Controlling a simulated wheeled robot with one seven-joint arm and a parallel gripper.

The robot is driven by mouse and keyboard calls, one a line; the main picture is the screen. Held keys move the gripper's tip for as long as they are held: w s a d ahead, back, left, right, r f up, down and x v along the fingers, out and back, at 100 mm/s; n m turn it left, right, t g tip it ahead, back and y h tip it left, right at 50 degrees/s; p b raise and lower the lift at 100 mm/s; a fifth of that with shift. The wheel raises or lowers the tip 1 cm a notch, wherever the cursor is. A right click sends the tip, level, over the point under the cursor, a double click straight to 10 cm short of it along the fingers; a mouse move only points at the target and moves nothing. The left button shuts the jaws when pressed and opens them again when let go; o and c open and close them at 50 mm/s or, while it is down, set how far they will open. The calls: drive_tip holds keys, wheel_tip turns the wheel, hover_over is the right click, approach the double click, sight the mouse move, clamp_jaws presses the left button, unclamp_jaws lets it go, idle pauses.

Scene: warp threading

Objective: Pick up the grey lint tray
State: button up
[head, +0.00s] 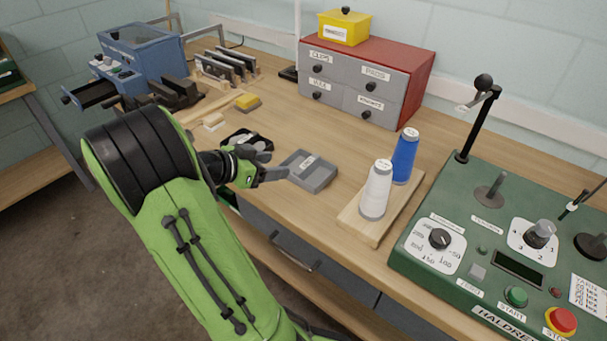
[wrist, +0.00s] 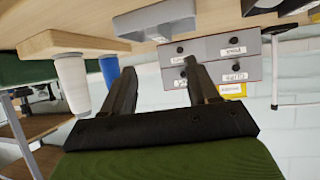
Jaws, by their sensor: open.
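The grey lint tray (head: 308,171) is a shallow open box with a small white label. It sits on the wooden bench near its front edge, in the middle of the head view. In the wrist view, which is upside down, the tray (wrist: 155,20) shows beyond my fingertips. My gripper (head: 284,176) is just left of the tray in the head view, with its fingers pointing at it. In the wrist view my gripper (wrist: 158,78) has its two fingers apart with nothing between them. I cannot tell from the head view whether a finger touches the tray.
White (head: 376,190) and blue (head: 405,156) cones stand on a wooden board (head: 372,232) right of the tray. A green control panel (head: 450,205) lies farther right. A red-topped drawer cabinet (head: 362,80) stands behind. A dark dish (head: 240,136) is behind my wrist. Bench between tray and cabinet is clear.

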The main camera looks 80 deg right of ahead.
sight(307, 164)
drive_tip(key=b+x, duration=0.1)
drive_tip(key=x, duration=1)
drive_tip(key=shift+w+b, duration=0.1)
drive_tip(key=shift+b, duration=0.3)
drive_tip(key=shift+a, duration=0.1)
clamp_jaws()
